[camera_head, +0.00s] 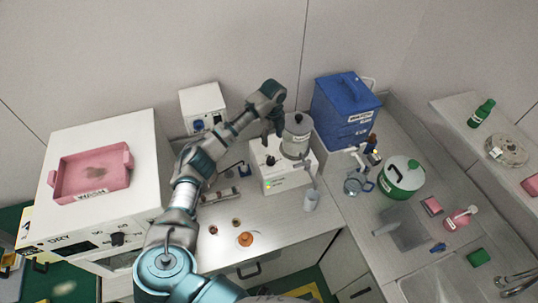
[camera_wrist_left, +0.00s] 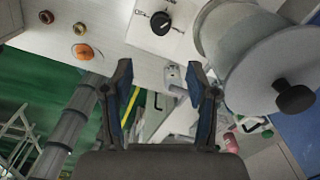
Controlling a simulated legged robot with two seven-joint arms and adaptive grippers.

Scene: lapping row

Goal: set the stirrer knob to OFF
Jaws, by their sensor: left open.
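The stirrer (camera_head: 264,183) is a white box on the bench with a steel pot (camera_head: 297,137) on top of it. Its black knob (camera_head: 271,161) is on the box's front left part. In the left wrist view the knob (camera_wrist_left: 160,23) is near the top, with a white pointer mark and small printed labels around it that are too small to read surely. My left gripper (camera_head: 272,131) is open and empty, above and behind the knob. In the left wrist view its fingers (camera_wrist_left: 159,70) are apart, with the knob beyond them, not touched. My right gripper is not in view.
The pot (camera_wrist_left: 265,70) stands close right of the knob. A white oven (camera_head: 110,155) with a pink tray (camera_head: 90,175) stands left. The bench front centre is mostly clear.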

